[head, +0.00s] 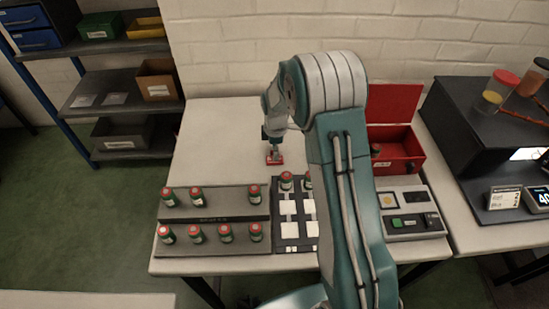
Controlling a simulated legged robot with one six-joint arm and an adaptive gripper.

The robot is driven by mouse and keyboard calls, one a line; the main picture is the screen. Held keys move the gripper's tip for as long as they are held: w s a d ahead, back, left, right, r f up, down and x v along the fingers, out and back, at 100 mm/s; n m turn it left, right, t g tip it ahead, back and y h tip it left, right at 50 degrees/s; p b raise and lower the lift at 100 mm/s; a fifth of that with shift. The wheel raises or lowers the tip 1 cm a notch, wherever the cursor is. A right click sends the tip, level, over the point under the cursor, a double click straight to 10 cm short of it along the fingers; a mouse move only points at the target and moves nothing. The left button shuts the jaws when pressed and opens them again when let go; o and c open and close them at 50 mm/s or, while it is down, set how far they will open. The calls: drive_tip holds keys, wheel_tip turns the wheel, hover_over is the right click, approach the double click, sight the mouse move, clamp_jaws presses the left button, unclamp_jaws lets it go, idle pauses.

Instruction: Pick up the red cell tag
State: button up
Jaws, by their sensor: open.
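A small red piece, likely the red cell tag (279,159), lies on the pale table behind the dark square-patterned tray. My gripper (273,154) points down from the arm right over this red piece, with its fingertips at or just above it. The gripper is open. It is small in the picture and hides part of the red piece, so I cannot tell whether the fingers touch it or stand around it.
A grey rack (190,215) holds several green cylinders with red caps. The dark tray (277,244) beside it has white squares. An open red box (400,145) and a grey control panel (424,221) stand right of my arm. The table's back left (210,130) is clear.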

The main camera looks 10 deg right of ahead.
drive_tip(key=shift+c, duration=0.3)
clamp_jaws()
drive_tip(key=shift+s, duration=0.1)
